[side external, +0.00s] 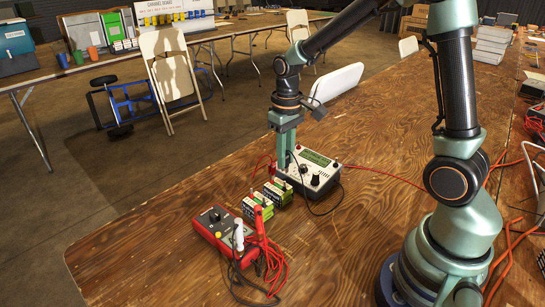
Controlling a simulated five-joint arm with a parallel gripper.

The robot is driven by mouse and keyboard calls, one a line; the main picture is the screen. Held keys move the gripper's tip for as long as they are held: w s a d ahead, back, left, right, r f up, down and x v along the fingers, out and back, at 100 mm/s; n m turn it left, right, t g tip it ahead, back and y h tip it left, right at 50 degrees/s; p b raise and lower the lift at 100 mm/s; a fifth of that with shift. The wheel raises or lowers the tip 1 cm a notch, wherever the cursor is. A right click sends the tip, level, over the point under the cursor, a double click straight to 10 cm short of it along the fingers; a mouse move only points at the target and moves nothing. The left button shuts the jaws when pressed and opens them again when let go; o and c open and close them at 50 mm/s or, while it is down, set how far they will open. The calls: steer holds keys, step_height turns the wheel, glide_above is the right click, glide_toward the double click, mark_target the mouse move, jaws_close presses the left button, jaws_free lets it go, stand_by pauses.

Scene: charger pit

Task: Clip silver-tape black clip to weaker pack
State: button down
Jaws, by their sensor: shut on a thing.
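My gripper (284,163) points down at the left side of the white charger (312,171), which has a green display and a dark knob. It is shut on a small dark thing, seemingly the black clip, with a black lead beside the fingers. The clip is mostly hidden, and its silver tape is too small to make out. A red clip or lead end shows at the left pack. I cannot tell which pack is weaker.
The wooden table's (150,223) left part is clear.

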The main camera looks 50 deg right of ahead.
steer(key=shift+f, duration=2.05)
steer(key=shift+f, duration=0.2)
stand_by(0.4)
steer(key=c, duration=0.7)
jaws_free()
steer(key=shift+o, duration=1)
steer(key=shift+r, duration=3.75)
